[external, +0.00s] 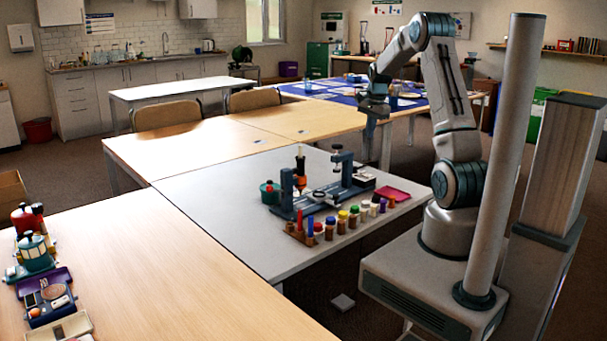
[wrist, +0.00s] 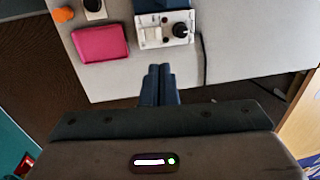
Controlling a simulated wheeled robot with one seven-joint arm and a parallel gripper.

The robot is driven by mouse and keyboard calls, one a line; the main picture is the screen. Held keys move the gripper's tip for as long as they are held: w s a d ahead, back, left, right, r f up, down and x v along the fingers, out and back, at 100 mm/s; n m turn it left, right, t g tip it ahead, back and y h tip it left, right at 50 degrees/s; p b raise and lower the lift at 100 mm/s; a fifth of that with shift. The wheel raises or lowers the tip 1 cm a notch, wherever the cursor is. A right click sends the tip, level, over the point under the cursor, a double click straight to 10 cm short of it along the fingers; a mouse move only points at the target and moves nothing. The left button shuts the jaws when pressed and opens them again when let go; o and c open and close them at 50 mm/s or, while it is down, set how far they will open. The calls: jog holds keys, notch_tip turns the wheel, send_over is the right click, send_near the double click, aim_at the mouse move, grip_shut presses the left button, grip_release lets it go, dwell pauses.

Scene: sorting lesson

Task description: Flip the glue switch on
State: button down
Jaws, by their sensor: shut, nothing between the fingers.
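A control box (wrist: 190,41) with a pale top panel shows at the top of the wrist view, by the table's edge. It carries a pale switch-like part (wrist: 152,34) and a round black knob (wrist: 181,30). I cannot read a label or tell the switch's position. In the external view, the bench device (external: 320,197), with a dark blue base and an upright dispenser (external: 300,167), stands on the grey table. My gripper (external: 369,136) is raised above and behind it, clear of everything. In the wrist view my gripper (wrist: 160,69) is shut and empty, with the box beyond its fingertips.
A pink tray (wrist: 101,44) lies left of the box in the wrist view. In the external view, a rack of several coloured-cap bottles (external: 330,229) stands along the table's front edge. The left part of the grey table (external: 215,190) is clear.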

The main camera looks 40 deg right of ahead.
aim_at(363, 172)
jog(key=f, duration=0.4)
jog(key=w+f+p, duration=0.1)
jog(key=f, duration=0.4)
jog(key=w+f, duration=0.1)
jog(key=f, duration=0.4)
jog(key=shift+r, duration=0.1)
jog(key=shift+w+f+g, duration=0.1)
jog(key=shift+f+g, duration=0.2)
jog(key=shift+g, duration=0.1)
jog(key=shift+s+r, duration=0.25)
jog(key=shift+s, duration=0.5)
